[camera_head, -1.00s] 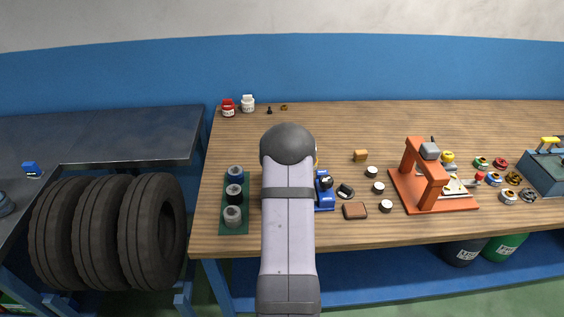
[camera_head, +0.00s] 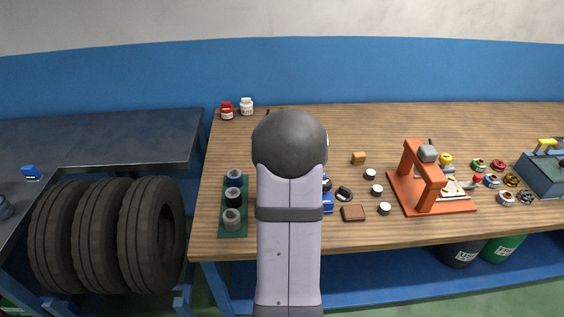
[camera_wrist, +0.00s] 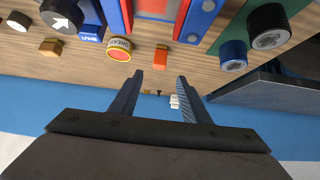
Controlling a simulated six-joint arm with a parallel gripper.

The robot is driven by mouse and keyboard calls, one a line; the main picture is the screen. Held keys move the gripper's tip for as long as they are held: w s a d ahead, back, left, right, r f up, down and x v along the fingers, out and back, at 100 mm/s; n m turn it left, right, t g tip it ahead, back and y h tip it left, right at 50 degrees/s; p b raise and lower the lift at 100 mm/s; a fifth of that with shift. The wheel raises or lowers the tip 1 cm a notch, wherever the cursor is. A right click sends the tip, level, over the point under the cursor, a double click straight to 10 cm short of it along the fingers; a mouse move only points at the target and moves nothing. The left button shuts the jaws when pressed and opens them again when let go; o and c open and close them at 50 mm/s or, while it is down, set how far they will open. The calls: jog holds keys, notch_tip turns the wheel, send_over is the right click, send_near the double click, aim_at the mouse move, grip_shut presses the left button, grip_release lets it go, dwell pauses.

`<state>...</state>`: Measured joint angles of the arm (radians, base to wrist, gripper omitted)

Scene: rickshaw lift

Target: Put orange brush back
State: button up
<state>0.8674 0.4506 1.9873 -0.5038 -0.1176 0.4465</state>
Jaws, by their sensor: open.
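My gripper (camera_wrist: 157,78) is open and empty in the wrist view. Its two fingers are apart and point over the wooden bench. A small orange block-like piece (camera_wrist: 160,57) shows beyond the fingertips, clear of them, between a round can labelled grease (camera_wrist: 120,50) and a blue-and-red part (camera_wrist: 200,18). I cannot tell whether this orange piece belongs to the orange brush; no bristles are clear. In the head view my own arm hides the gripper and the bench around it.
The wooden bench (camera_head: 400,120) carries a green mat with dark cylinders (camera_head: 233,197) at left, an orange press (camera_head: 424,178) and a brown block (camera_head: 353,213). A tan block (camera_head: 358,158) and several small round parts lie between. Red (camera_head: 227,111) and white (camera_head: 247,106) jars stand at the back.

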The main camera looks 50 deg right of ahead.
jog(key=shift+s+a+r, duration=0.15)
jog(key=shift+s+r, duration=0.05)
jog(key=s+a+f+n+g+y, duration=0.1)
jog(key=a+n+y, duration=0.1)
jog(key=a, duration=1)
jog(key=a+f+n+g+y, duration=0.1)
jog(key=a+n+g+y, duration=0.1)
jog(key=a, duration=1)
jog(key=s+a+f+n+g+y, duration=0.1)
jog(key=s+a+n, duration=0.4)
jog(key=s+a, duration=0.9)
jog(key=a+g+y, duration=0.1)
jog(key=a+g, duration=0.1)
jog(key=a, duration=0.1)
jog(key=shift+s+a+g+y, duration=0.15)
jog(key=shift+a+g+y, duration=0.15)
jog(key=shift+a, duration=0.1)
jog(key=shift+f, duration=0.1)
